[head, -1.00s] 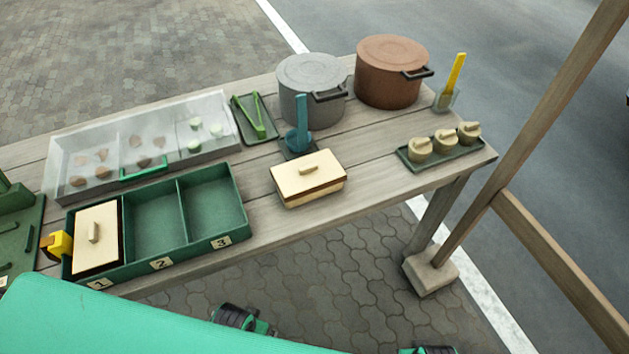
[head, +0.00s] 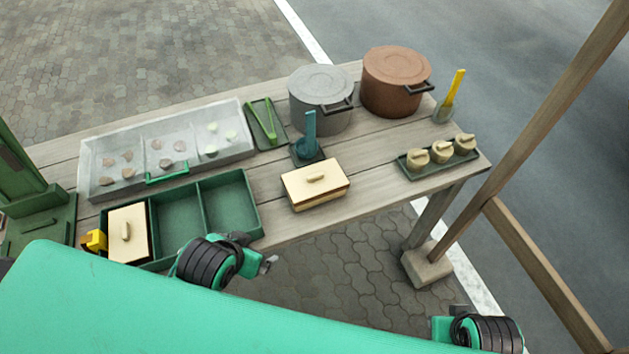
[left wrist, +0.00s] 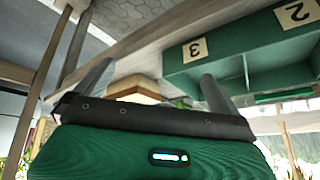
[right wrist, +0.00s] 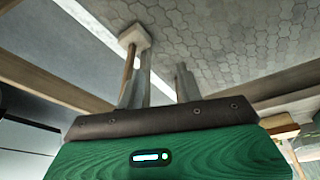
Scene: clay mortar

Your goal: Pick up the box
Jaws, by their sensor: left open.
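A cream lidded box (head: 315,185) with a brown band and a small handle sits near the front edge of the wooden table. A similar cream box (head: 128,234) stands in compartment 1 of the green tray (head: 228,205). My left gripper (head: 266,264) is open and empty, in front of the table edge, left of and nearer than the loose box. In the left wrist view a cream box (left wrist: 136,88) shows beyond and between the spread fingers. My right gripper (right wrist: 160,85) has its fingers apart with nothing between them; in the head view its fingertips are unclear.
A clear-lidded case (head: 168,150), green tongs (head: 263,122), a blue scoop (head: 309,140), a grey pot (head: 320,98) and a brown pot (head: 395,82) stand behind. A tray of small pots (head: 440,156) is at right. A wooden post (head: 530,130) rises at the right.

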